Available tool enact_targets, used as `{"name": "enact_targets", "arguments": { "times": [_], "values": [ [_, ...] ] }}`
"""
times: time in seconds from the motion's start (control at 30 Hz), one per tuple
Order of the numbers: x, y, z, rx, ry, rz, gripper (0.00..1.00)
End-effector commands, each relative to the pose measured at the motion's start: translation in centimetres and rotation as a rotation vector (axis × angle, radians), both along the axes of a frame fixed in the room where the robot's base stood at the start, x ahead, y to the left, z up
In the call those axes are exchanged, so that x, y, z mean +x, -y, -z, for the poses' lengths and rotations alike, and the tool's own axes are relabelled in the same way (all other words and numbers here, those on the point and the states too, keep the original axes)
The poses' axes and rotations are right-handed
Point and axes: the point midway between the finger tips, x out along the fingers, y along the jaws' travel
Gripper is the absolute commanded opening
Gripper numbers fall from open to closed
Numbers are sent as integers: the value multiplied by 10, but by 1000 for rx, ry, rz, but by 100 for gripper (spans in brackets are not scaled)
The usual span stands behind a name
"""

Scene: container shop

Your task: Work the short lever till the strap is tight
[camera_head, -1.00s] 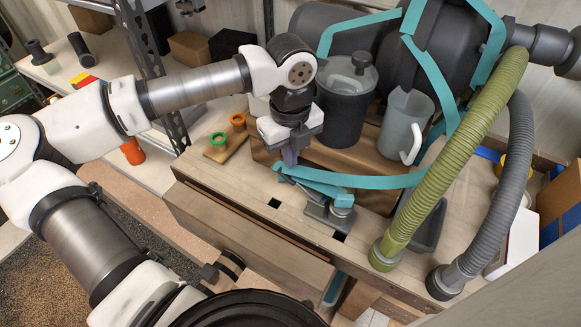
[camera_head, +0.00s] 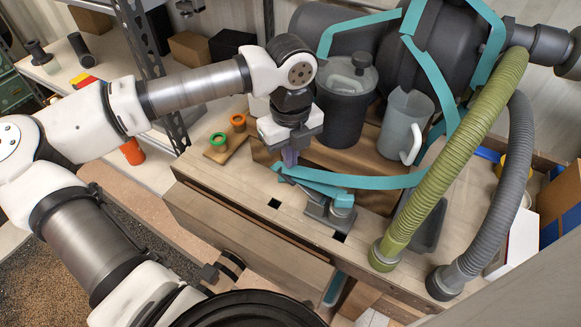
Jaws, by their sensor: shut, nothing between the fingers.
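The teal strap (camera_head: 385,181) runs from the ratchet at the bench's front to the right, and its bands also go around a dark cylindrical tank (camera_head: 450,62). My gripper (camera_head: 290,157) points down at the lever's left end. Its fingers are shut with nothing between them, touching or very close to the lever; I cannot tell which. The fingertips are small and partly hidden by the gripper body.
A dark lidded canister (camera_head: 345,105) and a grey jug (camera_head: 405,125) stand behind the ratchet. Green (camera_head: 440,160) and grey (camera_head: 500,190) ribbed hoses cross the right side.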

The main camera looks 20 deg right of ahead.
Motion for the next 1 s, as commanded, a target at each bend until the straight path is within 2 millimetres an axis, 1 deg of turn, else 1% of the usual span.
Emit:
{"name": "enact_targets", "arguments": {
  "times": [0.47,1.0],
  "values": [
    [0,0,2,0,0,0,0],
    [0,0,34,0,-1,0,0]
  ]
}}
